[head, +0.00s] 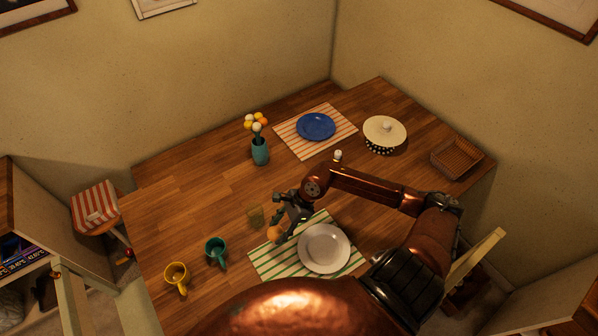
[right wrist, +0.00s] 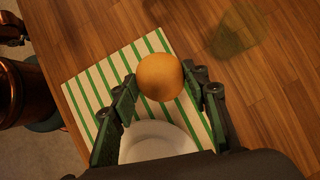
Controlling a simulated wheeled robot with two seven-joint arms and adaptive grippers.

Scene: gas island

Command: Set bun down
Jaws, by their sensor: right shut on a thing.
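My right gripper (head: 281,222) is shut on a round golden-brown bun (head: 274,233). In the right wrist view the bun (right wrist: 160,76) sits between the green-padded fingers (right wrist: 165,98). The bun is left of the white plate (head: 324,247) in the head view, over or near the left part of the green-striped placemat (head: 270,264). How high it is above the mat cannot be told. The plate also shows in the right wrist view (right wrist: 152,142), partly hidden by the gripper, and is empty. My left gripper is not in view.
A clear glass (head: 256,217) stands just left of the gripper. A teal mug (head: 216,252) and yellow mug (head: 176,278) are further left.

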